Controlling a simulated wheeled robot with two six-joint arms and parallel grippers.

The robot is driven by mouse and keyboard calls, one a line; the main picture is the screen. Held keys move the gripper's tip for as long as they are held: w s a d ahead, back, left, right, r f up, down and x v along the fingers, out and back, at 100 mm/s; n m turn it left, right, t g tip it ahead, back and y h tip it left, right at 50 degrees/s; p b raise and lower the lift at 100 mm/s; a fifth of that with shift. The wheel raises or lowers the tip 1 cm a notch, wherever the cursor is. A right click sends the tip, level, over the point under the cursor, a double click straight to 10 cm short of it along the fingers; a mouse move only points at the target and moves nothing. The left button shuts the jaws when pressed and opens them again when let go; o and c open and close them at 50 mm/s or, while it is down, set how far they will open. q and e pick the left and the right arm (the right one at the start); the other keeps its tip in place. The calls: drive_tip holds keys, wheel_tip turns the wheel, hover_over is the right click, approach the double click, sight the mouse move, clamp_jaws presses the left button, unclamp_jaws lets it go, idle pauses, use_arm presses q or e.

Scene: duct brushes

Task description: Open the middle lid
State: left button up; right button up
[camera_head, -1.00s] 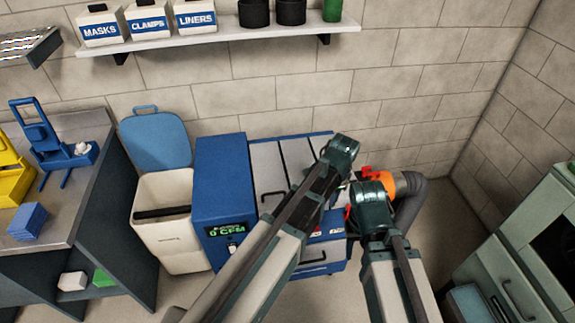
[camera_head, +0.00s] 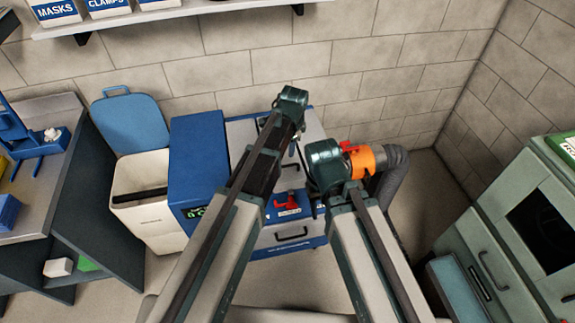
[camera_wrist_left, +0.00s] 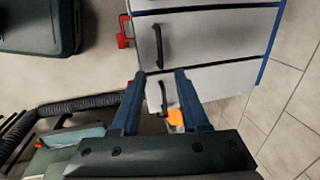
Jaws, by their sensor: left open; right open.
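The blue cabinet (camera_head: 197,155) has light lids with dark handles on top, partly covered by my arms in the head view. In the left wrist view the middle lid (camera_wrist_left: 215,40) has an upright-looking dark handle (camera_wrist_left: 158,45). Below it in that picture is the right lid (camera_wrist_left: 225,82) with its own handle (camera_wrist_left: 163,95). My left gripper (camera_wrist_left: 160,74) is open and empty above the lids. Its fingers frame the right lid's handle in view; contact cannot be told. My right gripper (camera_head: 323,168) is beside the orange collar; its fingers are hidden.
An orange collar (camera_head: 366,159) with a grey hose (camera_head: 392,170) is at the cabinet's right. A red latch (camera_head: 288,202) is on the front. A white bin (camera_head: 145,195) stands left, a green cabinet (camera_head: 500,225) right. The brick wall is close behind.

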sight(288, 166)
use_arm(q)
drive_tip(key=f+b, duration=0.3)
drive_tip(key=w+f+b, duration=0.1)
drive_tip(key=f+b, duration=0.3)
drive_tip(key=w+f+b, duration=0.1)
drive_tip(key=f+b, duration=0.2)
drive_tip(key=f, duration=0.1)
drive_tip(key=shift+w+a+f, duration=0.1)
drive_tip(key=shift+a+f, duration=0.15)
drive_tip(key=shift+a, duration=0.1)
clamp_jaws()
drive_tip(key=shift+r, duration=0.1)
idle(0.9)
